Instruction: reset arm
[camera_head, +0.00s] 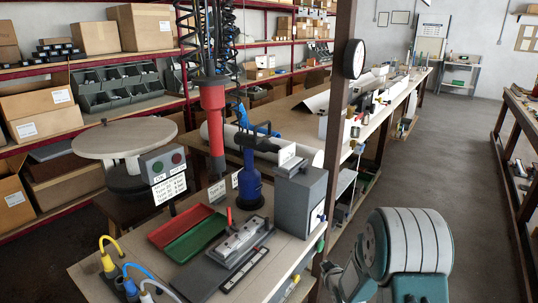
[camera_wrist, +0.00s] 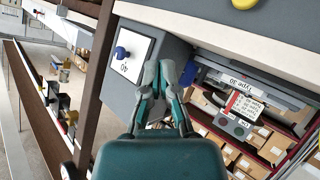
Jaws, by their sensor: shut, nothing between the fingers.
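My gripper (camera_wrist: 166,68) shows in the wrist view with its teal and grey fingers together and nothing between them. Beyond the fingertips is a grey box with a white panel (camera_wrist: 136,48) that bears a blue knob. I cannot tell how far the fingertips are from it. In the head view, my arm with its white and teal links is at the lower right, beside the workbench (camera_head: 290,250). The fingers are not clearly seen there.
The bench holds a red tray (camera_head: 180,227), a green tray (camera_head: 194,239), a grey metal box (camera_head: 300,195), a blue bottle-shaped tool (camera_head: 249,185) and a button box (camera_head: 163,163). A wooden post (camera_head: 338,110) rises at the bench edge. The aisle floor (camera_head: 465,150) is clear.

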